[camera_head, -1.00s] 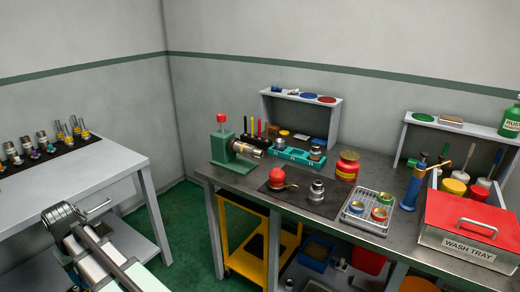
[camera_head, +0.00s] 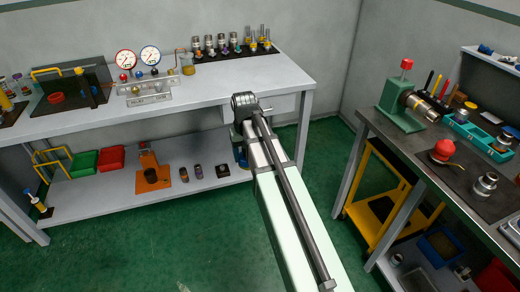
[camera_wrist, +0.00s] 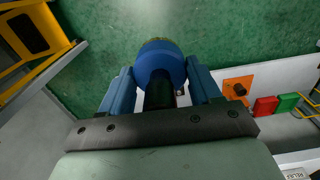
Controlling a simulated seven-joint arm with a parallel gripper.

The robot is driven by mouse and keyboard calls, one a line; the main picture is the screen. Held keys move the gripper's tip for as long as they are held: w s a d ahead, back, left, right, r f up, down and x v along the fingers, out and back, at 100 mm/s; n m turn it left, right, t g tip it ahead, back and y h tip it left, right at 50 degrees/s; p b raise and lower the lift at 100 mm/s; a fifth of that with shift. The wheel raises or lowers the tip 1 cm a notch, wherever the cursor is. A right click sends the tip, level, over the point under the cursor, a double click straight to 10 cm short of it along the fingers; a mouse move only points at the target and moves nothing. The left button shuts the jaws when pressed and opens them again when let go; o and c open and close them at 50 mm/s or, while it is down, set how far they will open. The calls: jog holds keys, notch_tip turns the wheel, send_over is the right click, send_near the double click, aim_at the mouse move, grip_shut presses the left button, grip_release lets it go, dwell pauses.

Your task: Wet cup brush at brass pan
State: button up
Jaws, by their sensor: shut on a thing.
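In the wrist view, my gripper (camera_wrist: 160,68) has blue fingers closed on a cup brush (camera_wrist: 160,60). The brush shows a round blue head with a yellowish far rim, and a dark stem runs back between the fingers. The brush is in the air with green floor beyond it. In the head view, my arm reaches toward the front edge of the white bench, and its end mostly hides the gripper. I cannot pick out a brass pan with certainty in either view.
The white bench (camera_head: 215,95) holds gauges (camera_head: 138,59), a beaker (camera_head: 187,64) and a rack of fittings. Its lower shelf holds an orange plate (camera_head: 150,177), a red bin (camera_head: 110,158) and a green bin (camera_head: 83,163). A yellow cart (camera_head: 385,200) stands under the dark bench at right. Green floor is clear between benches.

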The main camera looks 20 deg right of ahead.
jog(key=w+d+r+m, duration=0.15)
jog(key=d+m, duration=0.25)
jog(key=d, duration=1.6)
jog(key=d+r+m, duration=0.3)
jog(key=d, duration=1.7)
jog(key=s+d+r+m, duration=0.2)
jog(key=s+d, duration=0.6)
jog(key=d, duration=0.4)
jog(key=s+d+r+m, duration=0.25)
jog(key=s+d, duration=0.45)
jog(key=d, duration=0.6)
jog(key=s+d+r+m, duration=0.2)
jog(key=s+d, duration=0.6)
jog(key=d, duration=0.4)
jog(key=s+d+r+m, duration=0.2)
jog(key=s+d+r, duration=0.2)
jog(key=s+d, duration=0.4)
jog(key=s+d+r+m, duration=0.2)
jog(key=s+d+r, duration=0.2)
jog(key=s+d, duration=0.5)
jog(key=s, duration=0.7)
jog(key=shift+f, duration=2.75)
